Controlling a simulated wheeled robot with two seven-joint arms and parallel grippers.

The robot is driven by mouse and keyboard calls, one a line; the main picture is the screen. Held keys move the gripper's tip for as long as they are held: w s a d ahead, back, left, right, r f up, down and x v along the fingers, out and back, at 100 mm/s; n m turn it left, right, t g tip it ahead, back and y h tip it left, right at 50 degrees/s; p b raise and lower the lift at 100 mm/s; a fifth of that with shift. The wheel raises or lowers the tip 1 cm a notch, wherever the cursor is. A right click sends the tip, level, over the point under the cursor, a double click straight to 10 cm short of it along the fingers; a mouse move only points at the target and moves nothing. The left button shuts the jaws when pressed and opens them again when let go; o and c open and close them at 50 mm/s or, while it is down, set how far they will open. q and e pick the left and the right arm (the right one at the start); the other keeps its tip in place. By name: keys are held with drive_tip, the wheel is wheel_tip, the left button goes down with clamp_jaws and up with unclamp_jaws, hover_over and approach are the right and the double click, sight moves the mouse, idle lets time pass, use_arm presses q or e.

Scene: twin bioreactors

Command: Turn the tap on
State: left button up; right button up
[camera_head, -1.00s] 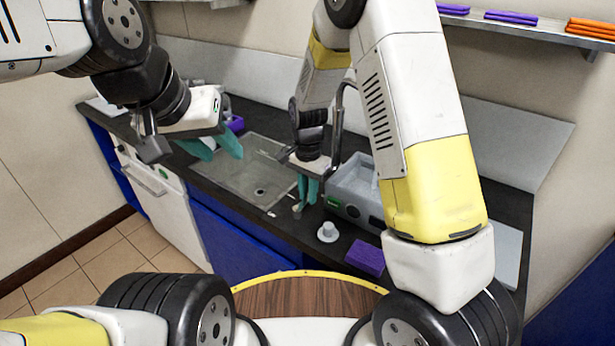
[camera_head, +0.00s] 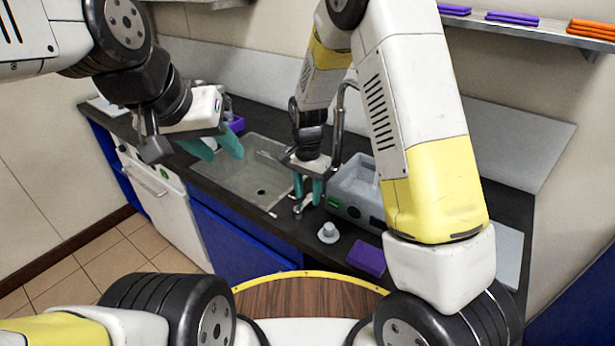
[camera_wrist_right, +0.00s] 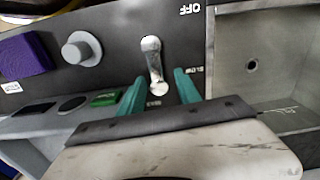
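The tap lever (camera_wrist_right: 153,62) is a small metal handle on the dark counter by the sink. In the right wrist view it lies between the teal fingers of my right gripper (camera_wrist_right: 160,90), with a gap on both sides. "OFF" and "SLOW" are printed on the counter near it. In the head view my right gripper (camera_head: 308,190) points down over the lever (camera_head: 303,205), fingers apart. The dark curved tap spout (camera_head: 340,120) rises behind, partly hidden by my arm. My left gripper (camera_head: 212,148) is open and empty above the counter left of the sink.
The sink basin (camera_head: 240,178) is empty. A grey device (camera_head: 352,190) stands right of my right gripper. A small white knob-like object (camera_head: 328,232) and a purple block (camera_head: 366,258) are near the counter's front edge. A shelf (camera_head: 530,30) hangs at upper right.

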sight(308, 198)
drive_tip(key=shift+r, duration=0.1)
wheel_tip(308, 198, up, 8)
drive_tip(key=shift+f, duration=0.2)
idle(0.4)
